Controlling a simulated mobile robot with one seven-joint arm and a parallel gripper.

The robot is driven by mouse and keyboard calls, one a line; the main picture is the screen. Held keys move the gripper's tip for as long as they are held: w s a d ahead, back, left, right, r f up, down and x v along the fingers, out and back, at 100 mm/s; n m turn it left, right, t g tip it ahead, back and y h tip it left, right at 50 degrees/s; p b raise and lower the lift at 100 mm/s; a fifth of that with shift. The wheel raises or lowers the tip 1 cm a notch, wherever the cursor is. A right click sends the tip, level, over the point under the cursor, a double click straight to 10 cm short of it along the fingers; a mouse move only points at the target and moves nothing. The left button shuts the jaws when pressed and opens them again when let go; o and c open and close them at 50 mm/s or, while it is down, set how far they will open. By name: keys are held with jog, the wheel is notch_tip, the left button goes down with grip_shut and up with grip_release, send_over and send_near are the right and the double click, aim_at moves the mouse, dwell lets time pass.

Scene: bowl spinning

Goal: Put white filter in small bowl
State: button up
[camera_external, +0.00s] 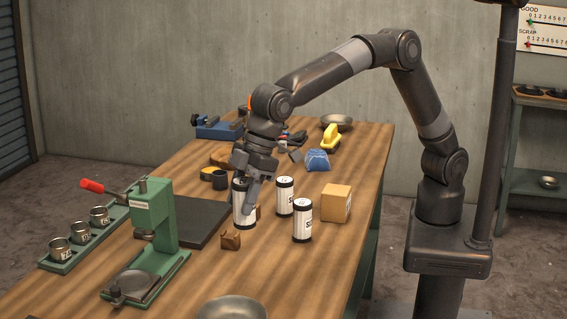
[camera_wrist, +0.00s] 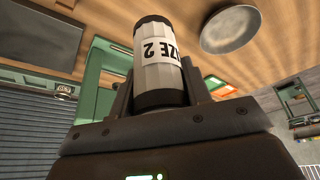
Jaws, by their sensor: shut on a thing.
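My gripper (camera_external: 250,200) is shut on a white filter (camera_external: 240,207) with black ends. In the wrist view the filter (camera_wrist: 160,65) stands between the fingers, its label reading "ZE 2" upside down. I cannot tell whether its base touches the table. Two similar white filters, one behind (camera_external: 285,197) and one in front (camera_external: 302,225), stand upright to the right. One metal bowl (camera_external: 232,308) sits at the table's front edge, partly cut off; another bowl (camera_external: 337,122) is at the back. A round metal bowl (camera_wrist: 238,29) shows in the wrist view. I cannot tell which bowl is the small one.
A green press (camera_external: 152,225) with a red handle stands at the left. A green rack (camera_external: 75,252) holds metal cups (camera_external: 79,232). A cardboard box (camera_external: 336,203) sits on the right. A small brown block (camera_external: 230,240) lies in front of my gripper.

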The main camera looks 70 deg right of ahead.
jog(key=w+a+r+n, duration=0.1)
jog(key=a+n, duration=0.1)
jog(key=a, duration=0.4)
jog(key=shift+g+y, duration=0.3)
jog(key=shift+s+a+f, duration=0.8)
jog(key=shift+a+f, duration=0.95)
jog(key=shift+f, duration=0.05)
jog(key=shift+s+a+f, duration=0.8)
jog(key=shift+a+f, duration=0.95)
jog(key=shift+f, duration=0.05)
jog(key=shift+s+a+f, duration=0.8)
jog(key=shift+a+f, duration=0.95)
jog(key=shift+f, duration=0.05)
jog(key=shift+f, duration=0.65)
jog(key=o, duration=1)
jog(key=shift+r, duration=0.1)
